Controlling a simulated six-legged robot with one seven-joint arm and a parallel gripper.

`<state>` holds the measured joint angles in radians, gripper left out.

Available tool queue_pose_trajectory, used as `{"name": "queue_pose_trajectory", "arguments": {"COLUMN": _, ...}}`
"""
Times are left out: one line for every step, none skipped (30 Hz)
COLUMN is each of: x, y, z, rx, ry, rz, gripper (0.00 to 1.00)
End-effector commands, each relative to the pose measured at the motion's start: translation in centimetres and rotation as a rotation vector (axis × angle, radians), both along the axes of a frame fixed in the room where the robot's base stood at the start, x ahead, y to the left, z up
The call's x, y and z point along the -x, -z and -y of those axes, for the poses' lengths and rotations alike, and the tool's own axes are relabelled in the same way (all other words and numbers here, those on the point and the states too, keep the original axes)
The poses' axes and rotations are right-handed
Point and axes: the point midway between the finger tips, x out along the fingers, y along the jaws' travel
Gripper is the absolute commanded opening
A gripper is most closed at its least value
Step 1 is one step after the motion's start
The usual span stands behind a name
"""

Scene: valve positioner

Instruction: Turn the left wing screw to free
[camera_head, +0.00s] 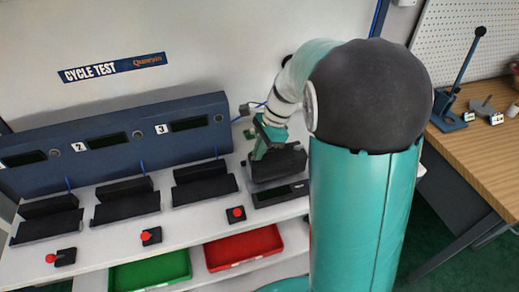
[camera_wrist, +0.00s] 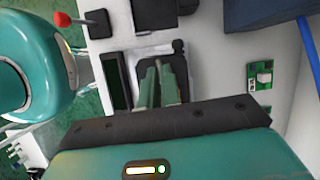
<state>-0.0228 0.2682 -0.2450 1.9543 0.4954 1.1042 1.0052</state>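I cannot make out the left wing screw in either view; it is too small or hidden by my gripper. In the head view my gripper (camera_head: 260,151) points down at the left part of a black fixture (camera_head: 283,165) on the white bench, right of the row of numbered stations. In the wrist view the two green fingers of my gripper (camera_wrist: 157,68) reach over the black fixture (camera_wrist: 175,62). Their tips are close together, and I cannot tell whether anything is between them. A small black knob (camera_wrist: 179,46) shows at the fixture's upper right corner.
A dark unit with a display (camera_head: 280,194) lies in front of the fixture. A green circuit board (camera_wrist: 262,75) lies to the right in the wrist view. A blue panel (camera_head: 118,142) stands behind the stations.

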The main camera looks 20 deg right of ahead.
Motion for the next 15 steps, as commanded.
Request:
{"name": "queue_pose_trajectory", "arguments": {"x": -0.10, "y": -0.06, "z": 0.07, "rx": 0.000, "ry": -0.026, "rz": 0.001, "gripper": 0.00}}
{"name": "queue_pose_trajectory", "arguments": {"x": -0.12, "y": -0.05, "z": 0.06, "rx": 0.000, "ry": -0.043, "rz": 0.001, "gripper": 0.00}}
{"name": "queue_pose_trajectory", "arguments": {"x": -0.14, "y": -0.02, "z": 0.05, "rx": 0.000, "ry": -0.071, "rz": 0.001, "gripper": 0.00}}
{"name": "queue_pose_trajectory", "arguments": {"x": -0.16, "y": -0.02, "z": 0.04, "rx": 0.001, "ry": -0.092, "rz": 0.000, "gripper": 0.00}}
{"name": "queue_pose_trajectory", "arguments": {"x": -0.19, "y": -0.04, "z": 0.03, "rx": 0.000, "ry": -0.116, "rz": 0.000, "gripper": 0.00}}
{"name": "queue_pose_trajectory", "arguments": {"x": -0.25, "y": -0.06, "z": 0.04, "rx": 0.001, "ry": -0.147, "rz": 0.001, "gripper": 0.00}}
{"name": "queue_pose_trajectory", "arguments": {"x": -0.27, "y": -0.06, "z": 0.05, "rx": 0.000, "ry": -0.171, "rz": 0.002, "gripper": 0.00}}
{"name": "queue_pose_trajectory", "arguments": {"x": -0.28, "y": -0.05, "z": 0.05, "rx": 0.000, "ry": -0.199, "rz": 0.001, "gripper": 0.00}}
{"name": "queue_pose_trajectory", "arguments": {"x": -0.34, "y": -0.04, "z": 0.05, "rx": 0.001, "ry": -0.235, "rz": 0.001, "gripper": 0.00}}
{"name": "queue_pose_trajectory", "arguments": {"x": -0.38, "y": -0.04, "z": 0.02, "rx": 0.001, "ry": -0.262, "rz": 0.002, "gripper": 0.00}}
{"name": "queue_pose_trajectory", "arguments": {"x": -0.39, "y": -0.04, "z": 0.00, "rx": 0.000, "ry": -0.292, "rz": 0.001, "gripper": 0.00}}
{"name": "queue_pose_trajectory", "arguments": {"x": -0.41, "y": -0.06, "z": -0.01, "rx": 0.001, "ry": -0.330, "rz": 0.000, "gripper": 0.00}}
{"name": "queue_pose_trajectory", "arguments": {"x": -0.46, "y": -0.06, "z": -0.01, "rx": 0.001, "ry": -0.358, "rz": 0.001, "gripper": 0.00}}
{"name": "queue_pose_trajectory", "arguments": {"x": -0.50, "y": -0.09, "z": -0.04, "rx": 0.000, "ry": -0.387, "rz": 0.002, "gripper": 0.00}}
{"name": "queue_pose_trajectory", "arguments": {"x": -0.51, "y": -0.06, "z": -0.07, "rx": 0.000, "ry": -0.426, "rz": 0.001, "gripper": 0.00}}
